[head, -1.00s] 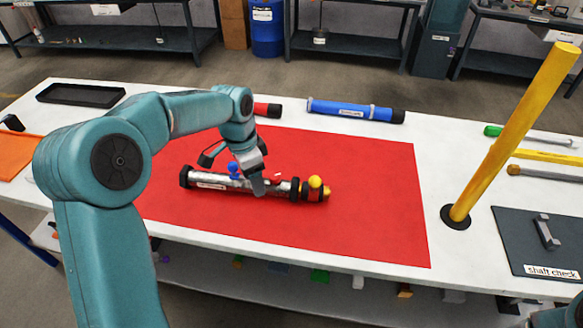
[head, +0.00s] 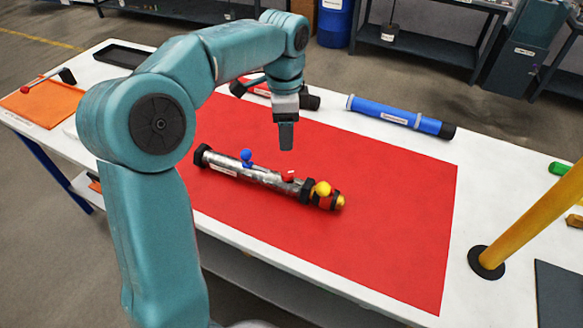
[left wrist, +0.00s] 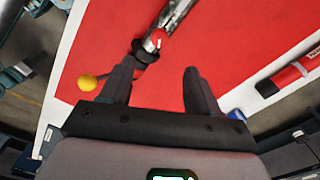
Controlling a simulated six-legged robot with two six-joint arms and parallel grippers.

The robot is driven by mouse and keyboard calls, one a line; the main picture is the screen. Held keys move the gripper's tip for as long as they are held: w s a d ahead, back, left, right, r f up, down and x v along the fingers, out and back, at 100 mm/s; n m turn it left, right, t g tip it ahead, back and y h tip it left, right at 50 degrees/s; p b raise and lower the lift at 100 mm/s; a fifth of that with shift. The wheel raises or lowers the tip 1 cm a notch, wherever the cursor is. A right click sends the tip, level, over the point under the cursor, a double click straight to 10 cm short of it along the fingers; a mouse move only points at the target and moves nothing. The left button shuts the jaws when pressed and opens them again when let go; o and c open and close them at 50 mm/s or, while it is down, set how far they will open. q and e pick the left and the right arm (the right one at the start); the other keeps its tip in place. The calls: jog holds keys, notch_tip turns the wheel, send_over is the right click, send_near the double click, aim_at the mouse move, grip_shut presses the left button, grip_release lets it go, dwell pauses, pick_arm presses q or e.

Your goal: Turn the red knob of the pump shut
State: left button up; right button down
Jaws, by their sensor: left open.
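The pump (head: 258,176) is a silver tube with black collars, lying on the red mat (head: 390,200). It carries a blue knob (head: 246,155), a small red knob (head: 289,174) and a yellow knob (head: 322,188). My left gripper (head: 286,148) points down, above and behind the red knob, apart from the pump. In the left wrist view the gripper (left wrist: 160,72) is open and empty. Beyond its fingers are the pump's tube (left wrist: 177,14) and, left of them, the yellow knob (left wrist: 87,83). My right gripper is not in view.
A blue tube (head: 400,116) lies at the mat's back edge, near a red and black tube (head: 310,101) partly behind my arm. A yellow post (head: 530,220) stands at the right. An orange mat (head: 45,100) and black tray (head: 122,54) are at the left.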

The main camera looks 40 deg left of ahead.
aim_at(287, 172)
pick_arm(q)
notch_tip(287, 172, down, 13)
jog(key=shift+w+d+r+b, duration=0.1)
jog(key=shift+r+b, duration=0.1)
jog(key=shift+b, duration=0.4)
jog(key=c, duration=1)
